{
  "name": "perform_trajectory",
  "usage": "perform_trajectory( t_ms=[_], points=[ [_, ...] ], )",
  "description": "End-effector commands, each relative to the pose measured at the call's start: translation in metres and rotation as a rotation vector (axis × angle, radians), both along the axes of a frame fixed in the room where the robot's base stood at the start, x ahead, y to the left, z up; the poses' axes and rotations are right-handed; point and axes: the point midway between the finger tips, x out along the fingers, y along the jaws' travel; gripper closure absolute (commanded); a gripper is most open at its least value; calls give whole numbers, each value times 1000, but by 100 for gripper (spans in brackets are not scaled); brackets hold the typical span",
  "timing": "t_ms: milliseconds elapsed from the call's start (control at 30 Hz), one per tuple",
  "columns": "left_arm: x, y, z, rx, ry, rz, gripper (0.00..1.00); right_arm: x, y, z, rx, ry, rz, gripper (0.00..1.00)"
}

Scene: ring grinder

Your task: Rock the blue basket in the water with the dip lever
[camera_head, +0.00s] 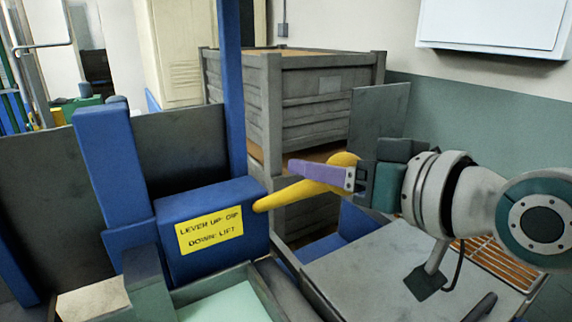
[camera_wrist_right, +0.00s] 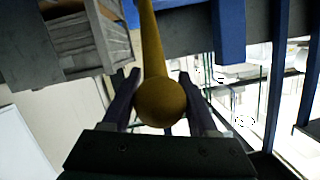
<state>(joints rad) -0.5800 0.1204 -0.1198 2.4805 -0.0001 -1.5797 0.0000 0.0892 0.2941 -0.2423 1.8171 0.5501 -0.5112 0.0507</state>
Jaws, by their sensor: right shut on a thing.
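The yellow dip lever (camera_head: 290,193) sticks out of the blue lever box (camera_head: 178,262) and slopes up to the right to a round knob. A yellow label on the box reads "LEVER UP: DIP, DOWN: LIFT". My right gripper (camera_head: 322,174) is shut on the lever just below its knob. In the right wrist view the lever (camera_wrist_right: 153,40) runs between the two fingers, with the knob close to the palm. Pale green water (camera_head: 228,308) shows in a tank at the bottom edge. I cannot make out the blue basket. My left gripper is out of view.
A grey slatted crate (camera_head: 310,108) stands behind the lever. A grey tabletop (camera_head: 375,268) lies below my right arm, with an orange grating (camera_head: 490,262) to its right. A blue post (camera_head: 231,90) rises behind the lever box.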

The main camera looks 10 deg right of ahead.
Motion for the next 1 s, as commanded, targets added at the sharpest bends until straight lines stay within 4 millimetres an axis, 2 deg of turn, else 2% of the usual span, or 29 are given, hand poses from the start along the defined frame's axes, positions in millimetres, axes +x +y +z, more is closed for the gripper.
perform_trajectory(
  t_ms=[233, 267, 500, 800, 1000],
  points=[
    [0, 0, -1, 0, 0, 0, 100, 1, 0, 1, 1, -6, -1, 100],
    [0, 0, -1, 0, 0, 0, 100, 1, 0, 1, 1, -6, -1, 39],
    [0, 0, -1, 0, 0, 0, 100, 1, 0, 0, 0, -4, -1, 12],
    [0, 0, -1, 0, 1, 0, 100, -2, -2, 0, -1, -2, -1, 12],
    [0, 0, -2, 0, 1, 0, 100, -25, -11, 6, -3, -3, 1, 12]
  ],
)
